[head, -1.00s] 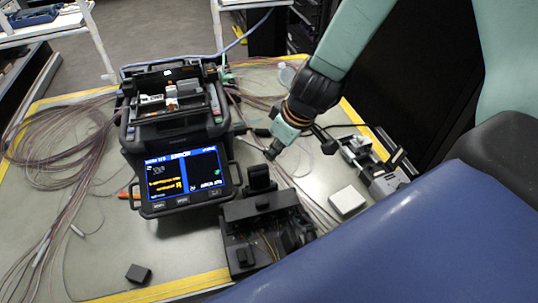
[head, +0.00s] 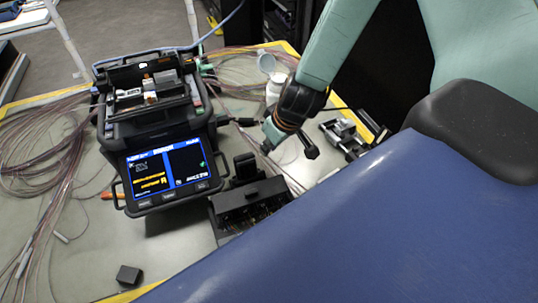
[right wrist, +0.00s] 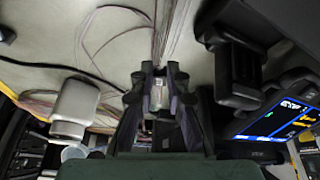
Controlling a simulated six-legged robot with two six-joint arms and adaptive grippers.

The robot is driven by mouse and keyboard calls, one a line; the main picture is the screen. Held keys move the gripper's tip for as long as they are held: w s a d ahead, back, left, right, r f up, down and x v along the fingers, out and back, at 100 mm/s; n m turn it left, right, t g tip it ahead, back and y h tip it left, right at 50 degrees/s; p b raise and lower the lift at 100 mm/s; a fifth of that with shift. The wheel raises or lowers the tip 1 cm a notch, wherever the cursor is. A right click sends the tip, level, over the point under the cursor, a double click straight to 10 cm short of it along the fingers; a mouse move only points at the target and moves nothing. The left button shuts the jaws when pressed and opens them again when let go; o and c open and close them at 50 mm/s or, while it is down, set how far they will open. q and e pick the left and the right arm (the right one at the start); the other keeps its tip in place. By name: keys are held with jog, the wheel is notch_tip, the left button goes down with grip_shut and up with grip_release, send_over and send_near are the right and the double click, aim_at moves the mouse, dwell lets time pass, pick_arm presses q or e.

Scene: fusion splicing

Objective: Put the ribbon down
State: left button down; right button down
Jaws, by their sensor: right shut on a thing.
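My right gripper (head: 267,146) reaches down from the upper right in the head view, over the table between the splicer and the small tools at right. In the right wrist view its two dark fingers (right wrist: 159,88) are closed around a thin, pale piece, which I take for the ribbon (right wrist: 158,100). Thin reddish fibres (right wrist: 163,38) run away beyond the fingertips. The ribbon is too small to make out in the head view. I cannot tell whether it touches the table. My left gripper is not in view.
The fusion splicer (head: 155,135) stands left of the gripper with its screen lit. A black open-topped unit (head: 243,207) is close below the gripper. A white bottle (head: 275,92) stands behind it. Coiled fibres (head: 45,150) cover the left. A small black block (head: 129,276) lies in front.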

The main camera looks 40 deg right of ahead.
aim_at(267, 161)
jog(key=shift+s+f+b, duration=0.15)
jog(key=shift+f+b, duration=0.25)
jog(key=shift+f, duration=0.1)
notch_tip(267, 161, down, 3)
jog(key=shift+f+b, duration=0.1)
jog(key=shift+b, duration=1.1)
jog(key=shift+r, duration=0.2)
jog(key=shift+f, duration=0.1)
jog(key=c, duration=1.8)
grip_release()
jog(key=shift+f, duration=0.1)
jog(key=o, duration=0.5)
jog(key=shift+c, duration=0.2)
